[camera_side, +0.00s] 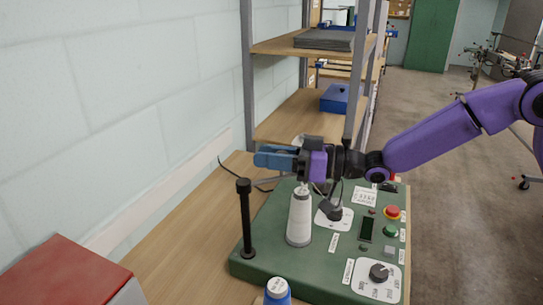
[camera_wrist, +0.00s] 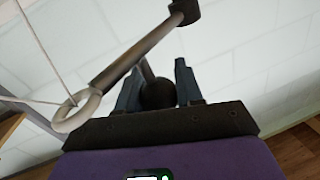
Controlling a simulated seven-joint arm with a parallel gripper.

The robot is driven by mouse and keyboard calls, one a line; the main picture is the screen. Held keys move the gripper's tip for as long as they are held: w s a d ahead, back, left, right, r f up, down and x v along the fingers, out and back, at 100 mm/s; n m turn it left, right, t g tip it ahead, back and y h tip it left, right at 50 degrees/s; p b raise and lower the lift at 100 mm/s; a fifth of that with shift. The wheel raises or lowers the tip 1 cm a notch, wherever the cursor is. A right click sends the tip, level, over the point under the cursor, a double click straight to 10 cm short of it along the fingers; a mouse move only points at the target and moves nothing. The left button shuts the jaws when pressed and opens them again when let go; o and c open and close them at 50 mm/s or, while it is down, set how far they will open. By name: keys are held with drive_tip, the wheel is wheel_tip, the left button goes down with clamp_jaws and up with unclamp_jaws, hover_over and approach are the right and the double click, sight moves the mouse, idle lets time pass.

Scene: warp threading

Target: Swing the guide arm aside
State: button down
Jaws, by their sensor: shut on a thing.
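The guide arm is a dark rod (camera_wrist: 135,55) in the wrist view, with a grey eyelet ring (camera_wrist: 76,111) at its lower left end and a dark block (camera_wrist: 185,12) at its upper right end. A thin pale thread runs to the ring. My gripper (camera_wrist: 157,78) is shut on the guide arm's dark round knob (camera_wrist: 157,94), which sits between the two fingers. In the side view my gripper (camera_side: 262,158) is level above the green machine base (camera_side: 262,255), pointing left. It hides most of the guide arm there.
A white thread cone (camera_side: 299,218) stands on the base just below my gripper. A black post (camera_side: 245,218) with a knob stands to its left. A control panel (camera_side: 380,275) with dial and buttons is at right.

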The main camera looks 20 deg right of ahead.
drive_tip(key=shift+s, duration=0.1)
drive_tip(key=s+a+m+t+h, duration=0.2)
drive_tip(key=s+m+t+h, duration=0.3)
drive_tip(key=h, duration=1.1)
drive_tip(key=shift+s+m+t, duration=0.35)
drive_tip(key=shift+m+t, duration=1.15)
drive_tip(key=shift+m, duration=1.9)
drive_tip(key=shift+r+h, duration=0.15)
drive_tip(key=shift+h, duration=0.15)
drive_tip(key=shift+a, duration=0.1)
drive_tip(key=c, duration=0.8)
unclamp_jaws()
drive_tip(key=shift+o, duration=0.2)
drive_tip(key=shift+s, duration=0.15)
